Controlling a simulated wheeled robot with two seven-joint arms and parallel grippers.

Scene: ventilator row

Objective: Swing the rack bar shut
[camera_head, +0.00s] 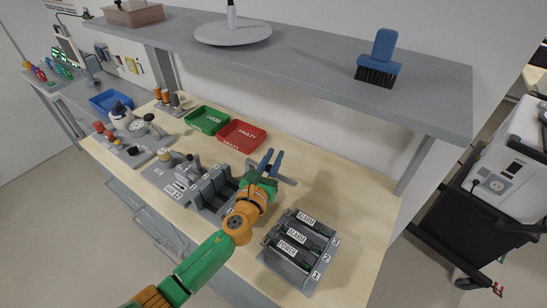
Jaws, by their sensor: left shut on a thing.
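A grey bar (287,180), which looks like the rack bar, shows beside my left gripper, with its ends on both sides of the hand. My left gripper (270,160), with blue fingers on a green and orange arm, is shut on it; the exact grip is partly hidden by the hand. A grey rack (214,188) with dark empty-looking slots stands just left of the hand. A second grey rack (299,250) holds modules labelled ALARM and POWER, with numbered slots, to the right of my arm. My right gripper is not in view.
A green bin (207,120) and a red bin (241,136) stand behind the hand. A shelf (290,50) with a blue brush (380,60) overhangs the wooden table (350,205). Fittings crowd the left; the table's right end is clear.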

